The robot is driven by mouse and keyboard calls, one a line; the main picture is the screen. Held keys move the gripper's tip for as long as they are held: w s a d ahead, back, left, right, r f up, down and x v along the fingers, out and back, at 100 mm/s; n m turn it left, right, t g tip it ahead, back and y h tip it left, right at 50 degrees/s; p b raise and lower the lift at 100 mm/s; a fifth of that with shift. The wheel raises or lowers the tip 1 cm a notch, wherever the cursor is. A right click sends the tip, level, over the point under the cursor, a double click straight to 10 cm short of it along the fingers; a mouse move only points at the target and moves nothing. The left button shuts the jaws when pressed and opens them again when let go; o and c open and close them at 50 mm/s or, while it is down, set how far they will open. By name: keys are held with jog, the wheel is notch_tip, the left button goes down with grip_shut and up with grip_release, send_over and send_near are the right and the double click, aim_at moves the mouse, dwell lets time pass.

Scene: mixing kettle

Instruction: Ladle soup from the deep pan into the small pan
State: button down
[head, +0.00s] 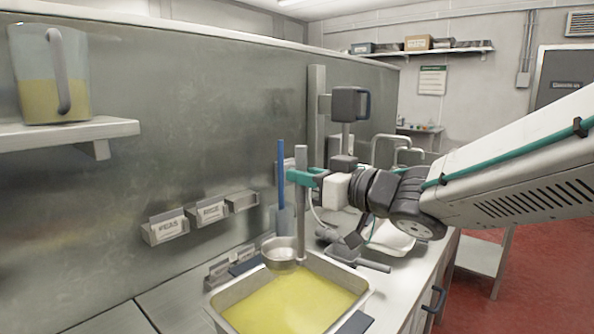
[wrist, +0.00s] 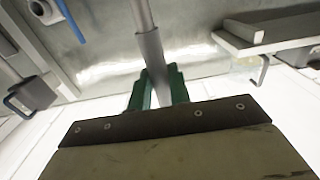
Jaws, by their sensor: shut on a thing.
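My gripper (head: 303,177) has green fingers shut on the grey upright handle of the ladle (head: 300,222). In the wrist view the handle (wrist: 150,48) runs between the green fingers (wrist: 157,90). The ladle's round metal bowl (head: 281,256) hangs low at the back left of the deep pan (head: 361,284). I cannot tell whether the bowl touches the rim, and its contents are not clear. Yellow soup (head: 290,306) fills the deep pan broadly. A grey shape with a handle (head: 372,265), perhaps the small pan, sits just behind it, partly hidden.
A blue stick (head: 281,163) stands upright close left of the ladle. Labelled bins (head: 166,229) line the wall. A jug of yellow liquid (head: 52,75) stands on a wall shelf (head: 75,134). A tap (head: 395,145) and a pale basin (head: 392,239) lie farther back.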

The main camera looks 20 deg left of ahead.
notch_tip(320, 180, down, 14)
jog(key=shift+f, duration=0.25)
dwell(0.4)
jog(key=shift+d, duration=0.1)
dwell(0.6)
notch_tip(320, 180, up, 13)
dwell(0.6)
jog(key=shift+d, duration=0.15)
dwell(0.9)
